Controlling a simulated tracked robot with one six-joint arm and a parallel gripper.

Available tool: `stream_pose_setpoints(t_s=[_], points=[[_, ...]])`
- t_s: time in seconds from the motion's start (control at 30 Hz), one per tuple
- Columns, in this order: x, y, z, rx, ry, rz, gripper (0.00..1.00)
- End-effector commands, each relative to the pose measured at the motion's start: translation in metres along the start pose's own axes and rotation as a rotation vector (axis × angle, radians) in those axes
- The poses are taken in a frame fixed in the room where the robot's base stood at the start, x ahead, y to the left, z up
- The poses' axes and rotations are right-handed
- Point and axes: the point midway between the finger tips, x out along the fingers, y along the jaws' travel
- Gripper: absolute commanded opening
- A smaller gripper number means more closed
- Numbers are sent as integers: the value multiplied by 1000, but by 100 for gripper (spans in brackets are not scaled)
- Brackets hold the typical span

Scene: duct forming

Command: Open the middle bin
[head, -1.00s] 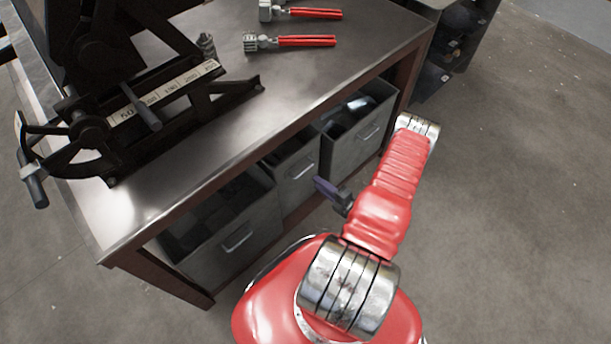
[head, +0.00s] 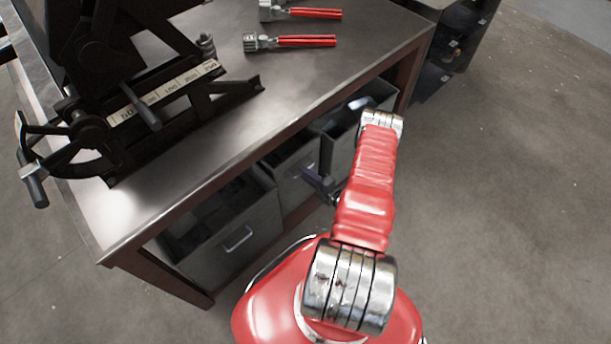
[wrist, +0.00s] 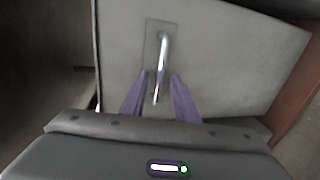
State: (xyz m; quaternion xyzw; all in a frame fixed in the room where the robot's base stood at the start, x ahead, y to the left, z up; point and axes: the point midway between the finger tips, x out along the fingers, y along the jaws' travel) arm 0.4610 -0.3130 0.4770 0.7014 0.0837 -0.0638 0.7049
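The middle bin (head: 287,170) is a grey box under the workbench, between two similar bins; my gripper and arm partly cover its front. Its front panel (wrist: 225,60) fills much of the wrist view, with a slim metal bar handle (wrist: 163,50) on it. My gripper (head: 310,177) is at the bin's front in the head view. In the wrist view my gripper (wrist: 160,75) has its two purple fingers apart, one on each side of the handle's line. The lower part of the handle shows between them, with gaps on both sides.
The left bin (head: 235,250) and right bin (head: 340,145) stand on either side. The workbench (head: 180,140) overhangs them and carries a black forming machine (head: 110,100) and red-handled tools (head: 305,41). A dark rack (head: 455,50) stands at the back right. Open floor lies right.

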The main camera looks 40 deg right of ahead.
Motion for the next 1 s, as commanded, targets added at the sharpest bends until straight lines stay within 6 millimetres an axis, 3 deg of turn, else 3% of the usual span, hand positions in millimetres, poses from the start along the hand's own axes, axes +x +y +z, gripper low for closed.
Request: stream_pose_setpoints(t_s=[0.07, 0.47, 1.0], points=[[0, 0, 0, 0, 0, 0, 28], [0, 0, 0, 0, 0, -1, 0], [-1, -2, -4, 1, 0, -4, 0]])
